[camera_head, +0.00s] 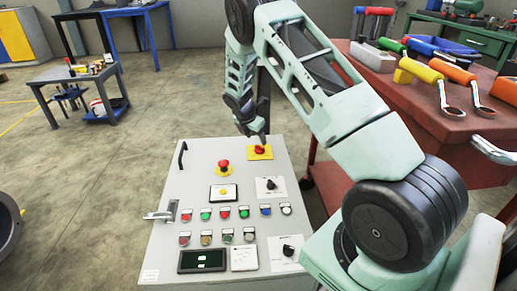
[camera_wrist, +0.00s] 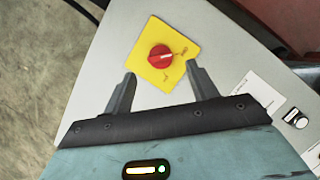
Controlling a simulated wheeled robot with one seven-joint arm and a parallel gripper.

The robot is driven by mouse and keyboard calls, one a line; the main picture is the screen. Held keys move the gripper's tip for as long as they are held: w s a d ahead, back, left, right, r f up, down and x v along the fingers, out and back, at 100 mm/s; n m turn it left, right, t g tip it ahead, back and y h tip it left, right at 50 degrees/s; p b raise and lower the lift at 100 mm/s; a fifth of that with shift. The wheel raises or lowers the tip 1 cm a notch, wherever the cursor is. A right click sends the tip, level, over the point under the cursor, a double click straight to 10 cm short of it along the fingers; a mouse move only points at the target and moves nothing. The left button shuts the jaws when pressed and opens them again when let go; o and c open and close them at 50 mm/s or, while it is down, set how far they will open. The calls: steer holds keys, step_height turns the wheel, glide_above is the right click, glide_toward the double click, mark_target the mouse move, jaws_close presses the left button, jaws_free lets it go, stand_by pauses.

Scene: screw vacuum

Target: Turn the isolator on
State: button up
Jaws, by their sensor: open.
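The isolator is a red rotary knob (camera_wrist: 160,57) on a square yellow plate (camera_wrist: 180,72), set in the grey control panel. In the head view the knob (camera_head: 259,150) is at the panel's far right corner, partly hidden by my gripper. My gripper (camera_head: 257,137) points down just over it. In the wrist view my gripper (camera_wrist: 158,82) has its two fingers apart, on either side of the knob's near edge. Nothing is between the fingertips. The knob's pointer mark lies toward the upper right of the plate; the plate's lettering is too small to read.
The control panel (camera_head: 160,247) also has a red emergency button (camera_head: 223,165), a yellow button (camera_head: 224,192), black rotary switches (camera_head: 270,184) and several small coloured buttons. A red workbench (camera_head: 440,140) with tools stands close on the right.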

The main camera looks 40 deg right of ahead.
mark_target(258, 150)
steer(key=b+x, duration=0.1)
steer(key=x, duration=0.4)
steer(key=shift+f, duration=0.3)
steer(key=c, duration=1)
